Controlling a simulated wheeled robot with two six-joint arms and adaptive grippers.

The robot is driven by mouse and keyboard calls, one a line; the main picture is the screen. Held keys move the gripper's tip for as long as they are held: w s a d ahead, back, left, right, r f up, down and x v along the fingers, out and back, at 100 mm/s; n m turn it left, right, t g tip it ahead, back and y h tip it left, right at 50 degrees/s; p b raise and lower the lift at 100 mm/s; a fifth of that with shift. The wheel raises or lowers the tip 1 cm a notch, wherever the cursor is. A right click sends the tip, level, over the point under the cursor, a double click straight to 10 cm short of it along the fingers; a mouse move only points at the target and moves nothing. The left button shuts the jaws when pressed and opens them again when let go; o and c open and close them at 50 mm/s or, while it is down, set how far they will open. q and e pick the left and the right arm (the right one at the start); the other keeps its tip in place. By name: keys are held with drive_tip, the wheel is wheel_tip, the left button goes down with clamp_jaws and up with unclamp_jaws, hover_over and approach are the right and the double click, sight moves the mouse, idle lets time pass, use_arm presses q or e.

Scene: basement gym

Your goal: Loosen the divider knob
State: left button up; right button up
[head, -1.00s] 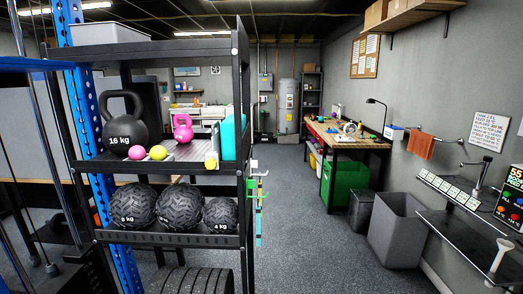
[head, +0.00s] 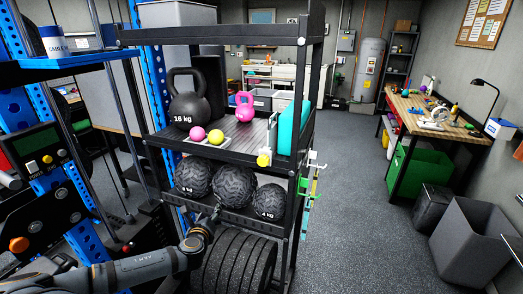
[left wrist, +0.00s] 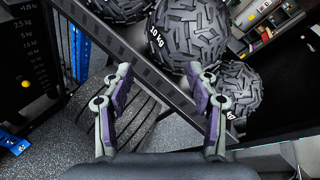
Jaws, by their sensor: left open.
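A round yellow knob (head: 263,160) shows at the front right of the rack's middle shelf, below a teal block (head: 292,128). It looks like the divider knob, but the divider itself is hard to make out. My left gripper (head: 215,213) is below and left of it, in front of the lower shelf with the black balls. In the left wrist view the left gripper (left wrist: 160,78) is open and empty, its fingers in front of the lower shelf's edge (left wrist: 150,62). The knob does not show there. My right gripper is out of view.
The floor (head: 365,220) to the right is clear.

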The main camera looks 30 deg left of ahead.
use_arm(q)
drive_tip(key=w+d+r+m+t+h+p, duration=0.1)
drive_tip(key=w+d+r+m+t, duration=0.2)
drive_tip(key=d+r, duration=0.6)
drive_tip(key=m+t+h+p, duration=0.2)
drive_tip(key=m+t+h, duration=0.1)
drive_tip(key=m, duration=0.3)
approach(262, 162)
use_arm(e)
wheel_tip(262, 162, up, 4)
use_arm(q)
drive_tip(key=b+x, duration=0.2)
drive_tip(key=b, duration=0.3)
drive_tip(key=b+x, duration=0.2)
drive_tip(key=b, duration=0.3)
drive_tip(key=f+b+x, duration=0.1)
drive_tip(key=b+x, duration=0.1)
drive_tip(key=b, duration=0.3)
drive_tip(key=shift+a, duration=0.15)
drive_tip(key=shift+w+a+r+p, duration=0.1)
drive_tip(key=shift+w+r+p, duration=0.3)
drive_tip(key=shift+w+r, duration=0.3)
drive_tip(key=shift+w+a, duration=0.15)
drive_tip(key=shift+w, duration=0.25)
drive_tip(key=shift+w+f+p, duration=0.1)
drive_tip(key=shift+w+p, duration=0.25)
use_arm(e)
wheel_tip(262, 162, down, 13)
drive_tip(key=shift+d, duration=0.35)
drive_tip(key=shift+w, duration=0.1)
